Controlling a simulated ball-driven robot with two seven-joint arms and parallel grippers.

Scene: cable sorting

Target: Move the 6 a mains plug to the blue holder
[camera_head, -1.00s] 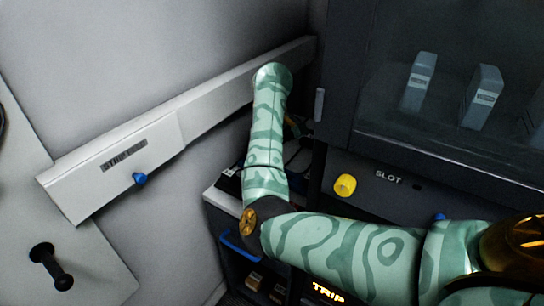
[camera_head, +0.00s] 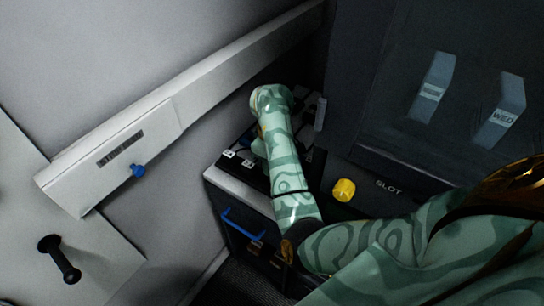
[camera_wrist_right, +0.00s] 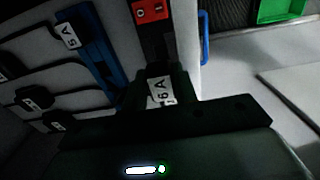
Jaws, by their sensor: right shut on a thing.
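My right arm comes in from the right in the head view. Its hand hides the right gripper and what it holds there. In the right wrist view my right gripper (camera_wrist_right: 158,78) is shut on a dark plug with a white tag (camera_wrist_right: 160,92) that appears to read 6 A. A blue holder (camera_wrist_right: 103,58) lies to the left of the held plug, apart from it, with a 5 A label at its upper end. My left gripper is in neither view.
Several black plugs with white tags (camera_wrist_right: 32,98) lie at the left of the wrist view. A red switch (camera_wrist_right: 150,10) is just beyond the gripper. A green tray (camera_wrist_right: 280,10) is at upper right. A yellow knob (camera_head: 344,190) is right of my arm in the head view.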

